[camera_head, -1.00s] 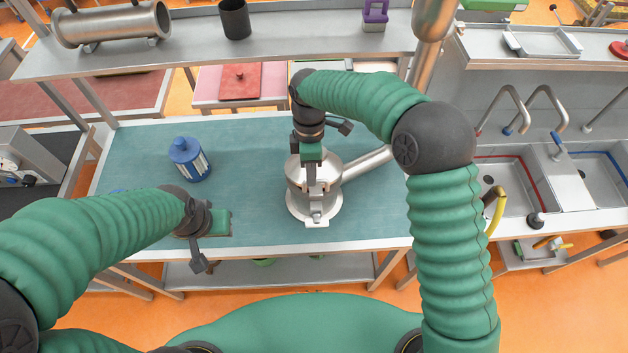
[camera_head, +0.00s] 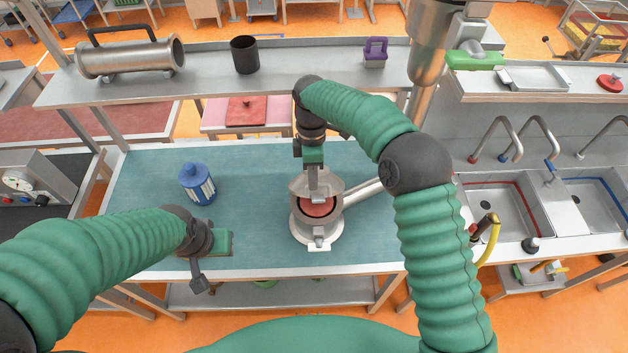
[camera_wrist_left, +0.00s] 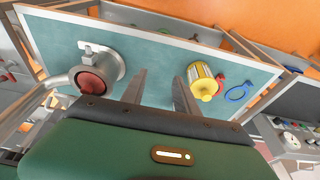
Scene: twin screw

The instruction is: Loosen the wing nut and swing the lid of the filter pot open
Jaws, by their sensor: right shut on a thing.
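The steel filter pot (camera_head: 303,232) stands on the teal bench top and also shows in the left wrist view (camera_wrist_left: 112,62). Its lid (camera_head: 330,184) is tilted up toward the back, and a red inside (camera_head: 319,208) shows in the mouth. A small metal clamp part (camera_head: 319,240) is at the pot's front; I cannot make out the wing nut. My right gripper (camera_head: 314,182) is shut on the lid at the top of the pot, and its fingertips are partly hard to see. My left gripper (camera_wrist_left: 160,82) is open and empty, left of the pot.
A blue canister (camera_head: 197,184) stands on the bench at the left. A pipe (camera_head: 362,193) leaves the pot toward the right. A shelf (camera_head: 210,75) runs behind.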

